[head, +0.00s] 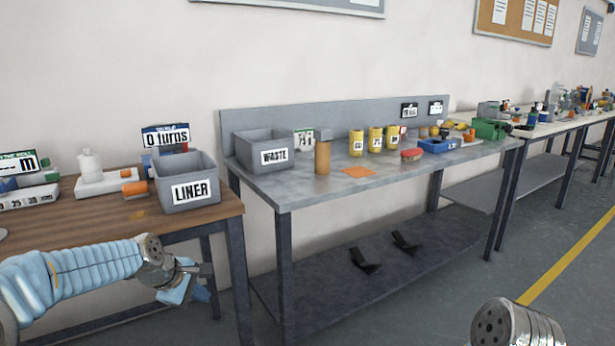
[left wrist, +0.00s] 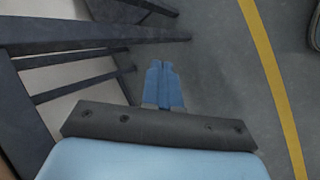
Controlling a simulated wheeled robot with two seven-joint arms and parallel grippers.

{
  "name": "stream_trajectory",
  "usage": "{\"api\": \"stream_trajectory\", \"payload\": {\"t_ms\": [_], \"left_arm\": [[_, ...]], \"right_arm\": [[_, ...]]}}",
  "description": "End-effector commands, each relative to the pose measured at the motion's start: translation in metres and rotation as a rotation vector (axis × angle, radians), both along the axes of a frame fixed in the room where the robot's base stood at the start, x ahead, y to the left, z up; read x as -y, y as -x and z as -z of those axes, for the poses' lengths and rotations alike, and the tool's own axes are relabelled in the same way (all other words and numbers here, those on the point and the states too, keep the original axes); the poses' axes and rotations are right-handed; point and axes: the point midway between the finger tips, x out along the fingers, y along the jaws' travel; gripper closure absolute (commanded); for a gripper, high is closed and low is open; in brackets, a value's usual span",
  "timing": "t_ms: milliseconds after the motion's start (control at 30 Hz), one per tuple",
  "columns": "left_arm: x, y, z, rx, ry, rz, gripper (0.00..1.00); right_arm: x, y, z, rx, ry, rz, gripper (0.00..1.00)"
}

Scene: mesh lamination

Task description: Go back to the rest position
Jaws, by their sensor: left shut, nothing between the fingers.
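My left gripper (head: 200,278) hangs in front of the right end of the wooden table, below its top and over the floor. In the left wrist view its blue fingers (left wrist: 163,82) are together with nothing between them. It touches nothing that I can see. Part of my right arm (head: 515,325) shows at the bottom right, but its gripper is outside the picture.
A wooden table (head: 70,228) bears a grey LINER bin (head: 205,165). A grey metal bench (head: 300,192) beside it bears a WASTE bin (head: 250,142) and several yellow containers. A yellow floor line (head: 570,255) runs at right; the floor there is clear.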

Motion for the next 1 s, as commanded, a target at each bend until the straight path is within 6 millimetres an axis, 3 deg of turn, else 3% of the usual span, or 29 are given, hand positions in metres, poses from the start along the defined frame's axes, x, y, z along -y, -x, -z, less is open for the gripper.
{"api": "stream_trajectory", "payload": {"t_ms": [33,200,267,400,500,600,700,800,1000], "left_arm": [[0.013,0.006,0.040,-0.023,-0.030,0.069,1.00],[0.051,0.045,0.159,-0.043,-0.136,0.336,1.00],[0.065,0.067,0.197,-0.047,-0.167,0.435,1.00],[0.096,0.136,0.274,-0.048,-0.222,0.685,1.00],[0.115,0.190,0.312,-0.037,-0.246,0.855,1.00],[0.129,0.238,0.334,-0.020,-0.258,0.998,1.00],[0.138,0.272,0.344,-0.003,-0.263,1.098,1.00],[0.142,0.289,0.348,0.011,-0.267,1.152,1.00],[0.143,0.292,0.348,0.015,-0.269,1.161,1.00]], "right_arm": [[0.000,0.000,0.000,0.000,0.000,0.000,0.23],[0.000,0.000,0.000,0.000,0.000,0.000,0.23],[0.000,0.000,0.000,0.000,0.000,0.000,0.23],[0.000,0.000,0.000,0.000,0.000,0.000,0.23],[0.000,0.000,0.000,0.000,0.000,0.000,0.23],[0.000,0.000,0.000,0.000,0.000,0.000,0.23],[0.000,0.000,0.000,0.000,0.000,0.000,0.23],[0.000,0.000,0.000,0.000,0.000,0.000,0.23],[0.000,0.000,0.000,0.000,0.000,0.000,0.23]]}}
